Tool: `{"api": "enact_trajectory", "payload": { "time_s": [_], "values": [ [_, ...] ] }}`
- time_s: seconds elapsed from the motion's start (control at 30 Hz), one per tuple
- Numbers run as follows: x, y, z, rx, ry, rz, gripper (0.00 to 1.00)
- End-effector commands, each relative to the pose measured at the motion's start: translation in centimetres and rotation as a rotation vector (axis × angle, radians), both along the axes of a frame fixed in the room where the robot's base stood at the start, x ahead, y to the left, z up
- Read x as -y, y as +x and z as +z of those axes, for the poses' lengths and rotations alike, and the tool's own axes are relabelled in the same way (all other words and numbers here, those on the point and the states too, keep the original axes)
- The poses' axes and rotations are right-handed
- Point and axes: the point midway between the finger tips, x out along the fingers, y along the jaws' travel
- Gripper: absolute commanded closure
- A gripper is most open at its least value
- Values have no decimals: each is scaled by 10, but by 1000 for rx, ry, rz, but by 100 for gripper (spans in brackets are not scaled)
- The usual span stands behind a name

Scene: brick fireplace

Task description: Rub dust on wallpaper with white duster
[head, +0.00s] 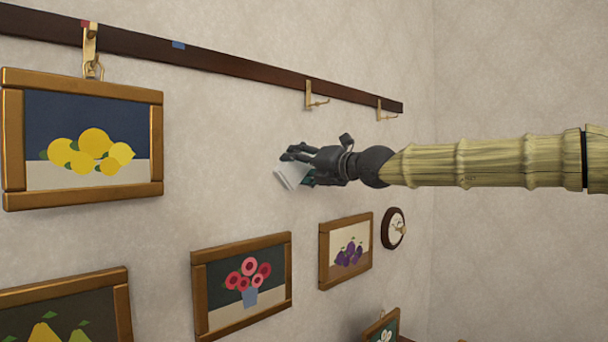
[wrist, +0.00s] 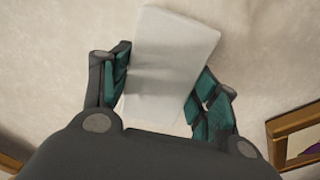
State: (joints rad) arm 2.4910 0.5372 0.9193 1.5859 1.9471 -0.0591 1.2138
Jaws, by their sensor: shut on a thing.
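My gripper (head: 300,165) is shut on the white duster (head: 292,176) in front of the wallpaper (head: 235,150), below the dark rail and above the row of lower pictures. In the wrist view the duster (wrist: 172,55) is a pale, flat block tilted slightly, with the fingers of my gripper (wrist: 160,90) on both sides of it. The duster is at or very close to the wall; I cannot tell if it touches. No clear dust patch shows on the wallpaper; the surface around the duster looks mottled beige.
A dark rail (head: 240,65) with brass hooks runs above. A lemon picture (head: 13,140) hangs at left. A flower picture (head: 200,295), a plum picture (head: 325,262) and a round clock-like piece (head: 393,228) hang below. The wall between the lemon picture and my gripper is bare.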

Motion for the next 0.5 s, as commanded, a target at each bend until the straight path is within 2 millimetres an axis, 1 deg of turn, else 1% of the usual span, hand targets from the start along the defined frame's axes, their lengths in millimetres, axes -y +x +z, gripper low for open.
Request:
{"api": "enact_trajectory", "payload": {
  "time_s": [0.03,0.23,0.5],
  "values": [
    [-2,-2,-3,1,-1,0,59],
    [-6,-6,-1,-1,1,0,59],
    [-7,-5,13,0,1,1,59]
  ]
}}
